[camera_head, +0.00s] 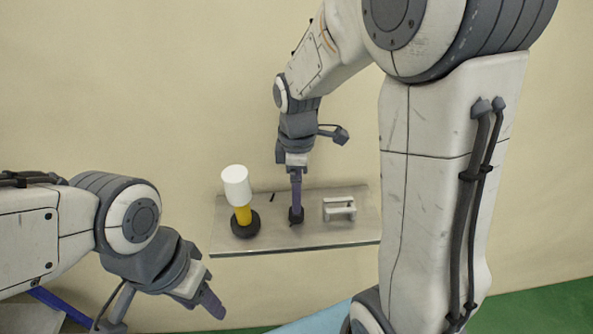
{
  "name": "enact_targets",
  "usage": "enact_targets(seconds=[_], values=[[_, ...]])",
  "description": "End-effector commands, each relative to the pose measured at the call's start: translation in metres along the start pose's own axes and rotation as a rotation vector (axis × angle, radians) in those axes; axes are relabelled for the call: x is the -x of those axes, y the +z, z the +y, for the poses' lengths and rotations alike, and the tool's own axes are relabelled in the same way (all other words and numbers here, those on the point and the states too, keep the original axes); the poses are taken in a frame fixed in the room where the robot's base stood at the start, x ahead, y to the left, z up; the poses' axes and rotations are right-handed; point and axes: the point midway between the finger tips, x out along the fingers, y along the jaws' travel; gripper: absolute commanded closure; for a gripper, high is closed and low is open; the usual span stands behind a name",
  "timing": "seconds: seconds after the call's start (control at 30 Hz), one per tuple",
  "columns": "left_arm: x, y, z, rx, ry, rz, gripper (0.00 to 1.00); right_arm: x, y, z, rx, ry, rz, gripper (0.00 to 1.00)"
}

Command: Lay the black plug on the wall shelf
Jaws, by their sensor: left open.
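The wall shelf (270,243) is a grey metal plate against the beige wall, in the middle of the view. A small dark piece, which looks like the black plug (296,217), is on the shelf at the fingertips of my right gripper (296,205). The fingers point straight down and show edge-on, so their gap and any hold on the plug cannot be made out. My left gripper (213,305) is open, low at the left, in front of and below the shelf, clear of it.
My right arm hides the shelf's right end. A light blue surface (318,321) lies below.

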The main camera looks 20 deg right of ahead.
Motion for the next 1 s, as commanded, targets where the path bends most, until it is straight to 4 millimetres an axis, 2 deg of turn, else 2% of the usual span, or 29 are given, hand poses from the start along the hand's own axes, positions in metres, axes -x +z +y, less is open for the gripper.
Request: enact_targets(seconds=[0.1,0.3,0.53,0.6,0.67,0.77,0.83,0.9,1.0], values=[[-0.007,0.001,-0.001,0.0,0.0,0.0,0.5,0.026,-0.001,0.001,0.0,0.006,0.003,0.06],[-0.011,0.001,-0.001,0.001,0.0,0.0,0.5,0.058,-0.001,0.001,0.0,0.003,0.002,0.06],[-0.012,0.001,-0.001,0.002,0.0,0.0,0.5,0.071,0.0,-0.001,-0.001,-0.001,0.0,0.06],[-0.012,0.001,-0.001,0.002,0.0,0.0,0.5,0.07,-0.006,-0.009,-0.011,-0.001,0.003,0.06],[-0.012,0.001,-0.001,0.002,0.0,0.0,0.5,0.068,-0.016,-0.025,-0.038,-0.001,0.01,0.06],[-0.012,0.001,-0.001,0.002,0.0,0.0,0.5,0.06,-0.038,-0.07,-0.124,-0.005,0.028,0.06],[-0.011,0.001,-0.001,0.002,0.0,0.0,0.5,0.052,-0.049,-0.109,-0.204,-0.012,0.042,0.06],[-0.011,0.001,-0.001,0.001,0.0,0.0,0.5,0.043,-0.054,-0.145,-0.286,-0.023,0.054,0.06],[-0.011,0.001,-0.001,0.001,0.0,0.0,0.5,0.032,-0.052,-0.186,-0.391,-0.039,0.065,0.06]])
